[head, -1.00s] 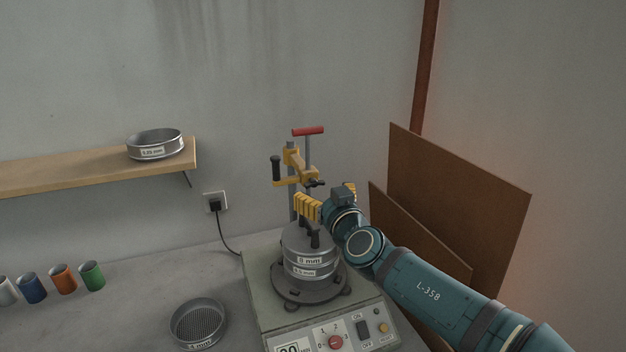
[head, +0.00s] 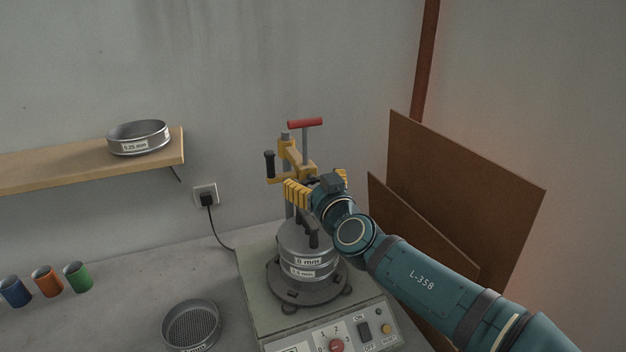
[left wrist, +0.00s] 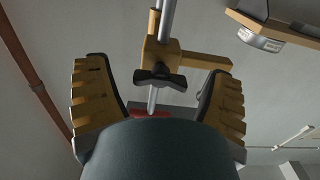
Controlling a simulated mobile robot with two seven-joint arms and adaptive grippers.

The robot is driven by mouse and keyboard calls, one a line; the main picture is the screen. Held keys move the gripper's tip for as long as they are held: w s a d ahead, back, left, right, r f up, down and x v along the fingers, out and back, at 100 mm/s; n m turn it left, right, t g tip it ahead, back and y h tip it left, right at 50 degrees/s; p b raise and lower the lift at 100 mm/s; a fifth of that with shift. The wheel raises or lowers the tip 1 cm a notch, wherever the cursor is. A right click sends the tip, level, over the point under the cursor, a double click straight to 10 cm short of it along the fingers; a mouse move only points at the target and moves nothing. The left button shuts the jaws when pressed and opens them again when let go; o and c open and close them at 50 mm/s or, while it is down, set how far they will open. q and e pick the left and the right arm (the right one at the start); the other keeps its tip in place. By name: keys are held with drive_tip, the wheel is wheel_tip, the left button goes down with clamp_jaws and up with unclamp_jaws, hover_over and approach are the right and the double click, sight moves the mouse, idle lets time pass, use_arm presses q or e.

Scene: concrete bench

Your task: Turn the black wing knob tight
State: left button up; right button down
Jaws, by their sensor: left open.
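The black wing knob (left wrist: 160,78) sits on a yellow clamp block (left wrist: 160,57) by a steel rod in the left wrist view. It lies between the two yellow fingers, apart from both, with its wings spread roughly sideways. In the head view my left gripper (head: 316,181) is open at the yellow clamp (head: 291,153), above the sieve stack (head: 307,250). The gripper hides most or all of the knob there. My right gripper is not in view.
A red T-handle (head: 305,122) tops the rod, and a black handle (head: 269,164) stands at the clamp's left. A shaker control box (head: 255,285) carries the stack. A loose sieve (head: 191,325) and coloured cups (head: 46,281) lie left. Brown boards (head: 460,190) lean at right.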

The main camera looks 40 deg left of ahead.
use_arm(q)
drive_tip(key=c, duration=1.2)
drive_tip(key=shift+c, duration=0.2)
